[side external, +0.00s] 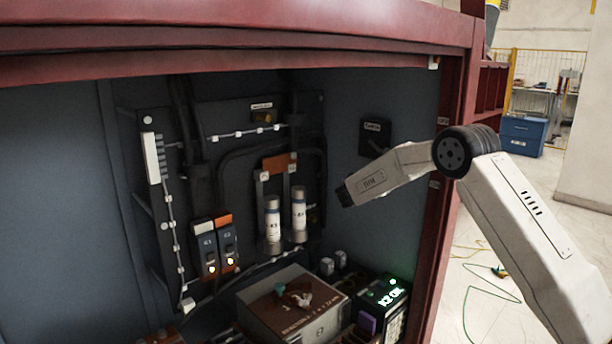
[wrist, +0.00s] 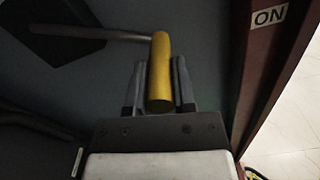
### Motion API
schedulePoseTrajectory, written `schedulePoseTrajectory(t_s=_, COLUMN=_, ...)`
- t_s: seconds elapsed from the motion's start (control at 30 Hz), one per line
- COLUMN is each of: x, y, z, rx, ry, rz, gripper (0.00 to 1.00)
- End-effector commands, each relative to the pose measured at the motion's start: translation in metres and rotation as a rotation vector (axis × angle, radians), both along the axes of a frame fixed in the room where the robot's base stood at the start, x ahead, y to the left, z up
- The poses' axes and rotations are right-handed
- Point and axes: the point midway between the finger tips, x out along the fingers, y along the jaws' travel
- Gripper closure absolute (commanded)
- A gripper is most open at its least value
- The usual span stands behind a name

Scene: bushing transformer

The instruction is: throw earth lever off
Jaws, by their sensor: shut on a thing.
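The earth lever has a yellow grip (wrist: 160,65) and a thin grey rod (wrist: 95,32) that runs left to a dark plate (wrist: 65,40) on the cabinet wall. In the wrist view my gripper (wrist: 160,82) is shut on the yellow grip, with one finger on each side of it. In the side view a small dark labelled plate (side external: 375,135) is on the right inner wall, just above my arm's wrist. The yellow grip and my fingertips are hidden there.
Inside the cabinet are two fuses (side external: 285,215), breakers (side external: 214,247), a metal box (side external: 292,305) and a green-lit meter (side external: 385,303). A blue cabinet (side external: 522,135) stands outside.

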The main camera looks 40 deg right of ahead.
Motion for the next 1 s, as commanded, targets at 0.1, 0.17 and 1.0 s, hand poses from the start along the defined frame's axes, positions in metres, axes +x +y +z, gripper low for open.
schedulePoseTrajectory(t_s=0.1, x=-0.001, y=0.0, z=-0.001, rx=0.001, ry=0.002, rz=-0.002, gripper=1.0)
schedulePoseTrajectory(t_s=0.17, x=-0.001, y=0.0, z=-0.001, rx=0.001, ry=0.005, rz=-0.002, gripper=1.0)
schedulePoseTrajectory(t_s=1.0, x=-0.019, y=0.0, z=0.058, rx=-0.002, ry=0.423, rz=-0.003, gripper=1.0)
